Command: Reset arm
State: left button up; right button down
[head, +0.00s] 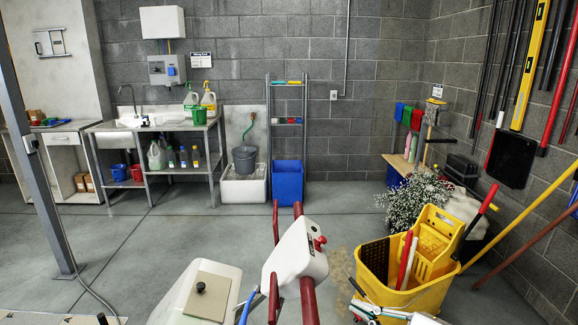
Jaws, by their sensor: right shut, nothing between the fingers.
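My right gripper (358,298) is at the bottom edge, just right of centre, partly cut off by the frame. Its fingers are shut and empty. It is in front of the yellow mop bucket and to the right of a white machine (290,258) with dark red handlebars. I cannot tell how far it is from either. My left gripper is not in view.
The yellow mop bucket (375,272) with wringer stands at right, a plant (412,198) behind it. Long poles lean at the right wall. A sink bench (160,124), grey bucket (244,158) and blue bin (287,181) line the back wall.

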jog(key=s+d+f+m+h, duration=0.1)
jog(key=s+f+m, duration=0.3)
jog(key=f, duration=0.5)
jog(key=s+d+f+m+g+h, duration=0.1)
jog(key=s+f+m+h, duration=0.3)
jog(key=s+f, duration=0.4)
jog(key=s+d+f+m+h, duration=0.1)
jog(key=s+f+m+h, duration=0.1)
jog(key=s+f+m, duration=0.4)
notch_tip(320, 180, down, 6)
jog(key=shift+s+d+r, duration=0.1)
jog(key=shift+s+d, duration=0.25)
jog(key=shift+s, duration=0.1)
